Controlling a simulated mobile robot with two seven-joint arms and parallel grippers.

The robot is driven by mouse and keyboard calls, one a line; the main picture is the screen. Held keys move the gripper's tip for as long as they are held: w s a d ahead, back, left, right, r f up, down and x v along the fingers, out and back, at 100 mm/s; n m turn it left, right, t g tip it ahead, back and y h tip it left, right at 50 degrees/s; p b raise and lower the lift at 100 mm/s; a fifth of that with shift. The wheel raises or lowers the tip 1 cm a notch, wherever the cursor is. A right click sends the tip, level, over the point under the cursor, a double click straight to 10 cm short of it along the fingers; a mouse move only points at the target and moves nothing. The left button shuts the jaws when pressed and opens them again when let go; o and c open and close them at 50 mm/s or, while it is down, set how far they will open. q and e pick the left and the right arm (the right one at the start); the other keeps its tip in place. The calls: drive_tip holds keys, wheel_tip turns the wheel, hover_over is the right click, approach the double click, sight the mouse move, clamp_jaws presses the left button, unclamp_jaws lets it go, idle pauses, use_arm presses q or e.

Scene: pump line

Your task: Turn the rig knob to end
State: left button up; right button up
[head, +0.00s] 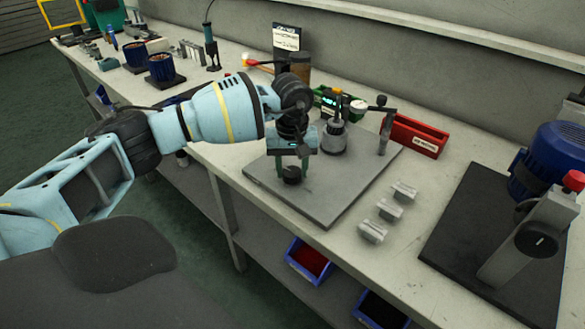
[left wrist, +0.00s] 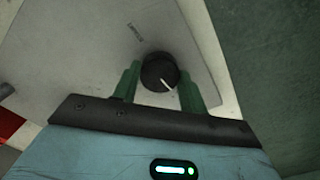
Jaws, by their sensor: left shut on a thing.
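The rig knob (head: 292,175) is a round black knob on the grey rig plate (head: 335,207), near its left front side. In the left wrist view the knob (left wrist: 159,72) shows a white pointer line toward the lower right. My left gripper (head: 292,168) comes down from above with its green fingers on either side of the knob. In the left wrist view my left gripper (left wrist: 158,85) is shut on the knob. A small printed label (left wrist: 134,32) lies on the plate beyond the knob. My right gripper is not in view.
A dial gauge (head: 358,107) on a stand is at the back of the plate. Several grey blocks (head: 389,210) lie right of the plate. A blue motor (head: 556,160) stands on a dark mat (head: 462,230) farther right.

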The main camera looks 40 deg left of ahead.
sight(292, 172)
use_arm(q)
drive_tip(key=shift+m, duration=0.5)
drive_tip(key=o, duration=1)
drive_tip(key=shift+c, duration=0.2)
drive_tip(key=shift+r, duration=3.95)
